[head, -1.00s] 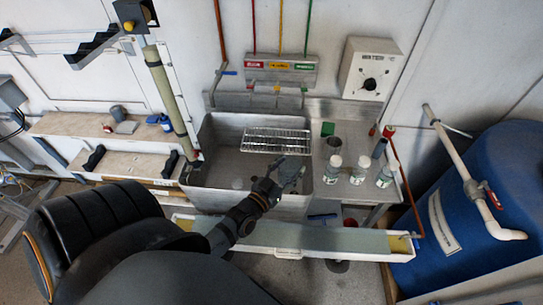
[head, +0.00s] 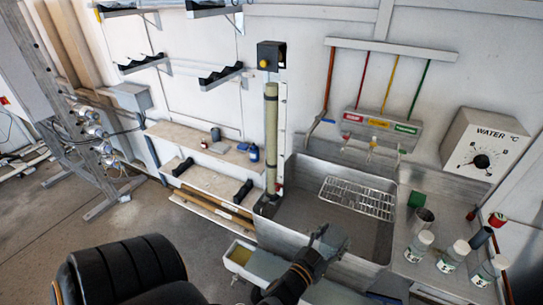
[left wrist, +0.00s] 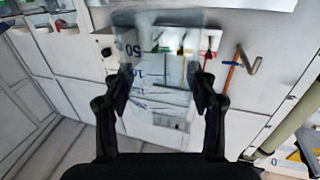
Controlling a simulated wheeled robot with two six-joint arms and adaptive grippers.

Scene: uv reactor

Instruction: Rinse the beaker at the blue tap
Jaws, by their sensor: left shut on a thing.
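My left gripper (head: 325,238) is over the front part of the steel sink (head: 290,222) in the head view. It is shut on a clear glass beaker (left wrist: 160,62), whose blue graduation marks show in the left wrist view between the fingers (left wrist: 164,84). The beaker is hard to make out in the head view. A tap with a blue handle (head: 328,121) is on the wall behind the sink's left rear, below an orange pipe. The beaker is apart from it. My right gripper is not in view.
A wire rack (head: 357,198) spans the sink's rear right. Several white-capped bottles (head: 452,256) and a metal cup (head: 420,221) stand on the drainboard to the right. A tall yellowish tube (head: 271,140) stands at the sink's left. A trough (head: 240,262) runs along the front.

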